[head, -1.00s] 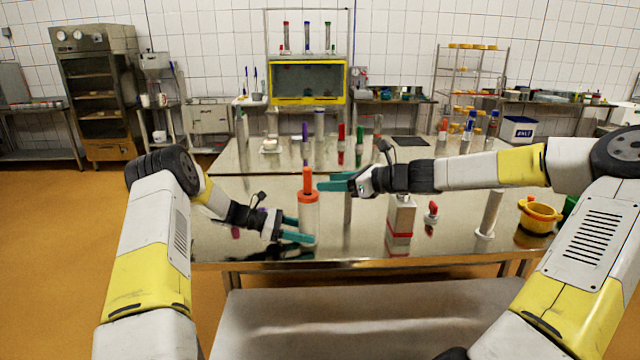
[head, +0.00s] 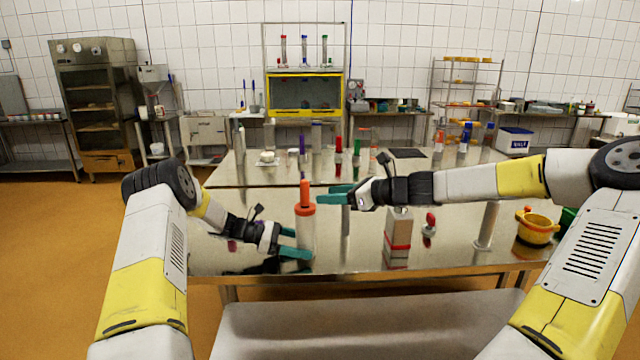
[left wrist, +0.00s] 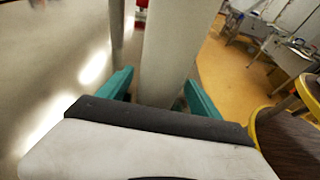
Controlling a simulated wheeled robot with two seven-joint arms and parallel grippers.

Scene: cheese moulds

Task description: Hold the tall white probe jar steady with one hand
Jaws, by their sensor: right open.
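The tall white probe jar (head: 306,228) stands upright on the steel table, with an orange collar and cap (head: 305,197) on top. My left gripper (head: 296,243) is low at the jar from the left, one finger on its near side and one on its far side. In the left wrist view the jar's white body (left wrist: 168,50) rises between the teal fingers (left wrist: 160,88), with a narrow gap at the left finger; contact at the right finger is unclear. The jaws look open around it. My right gripper (head: 338,195) is open and empty beside the orange cap, to its right.
To the right stand a white carton with a red band (head: 397,233), a small red-topped item (head: 429,227), a slim white cylinder (head: 487,225) and a yellow pot (head: 536,227). A thin grey post (head: 345,220) is close right of the jar. Several tubes stand farther back.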

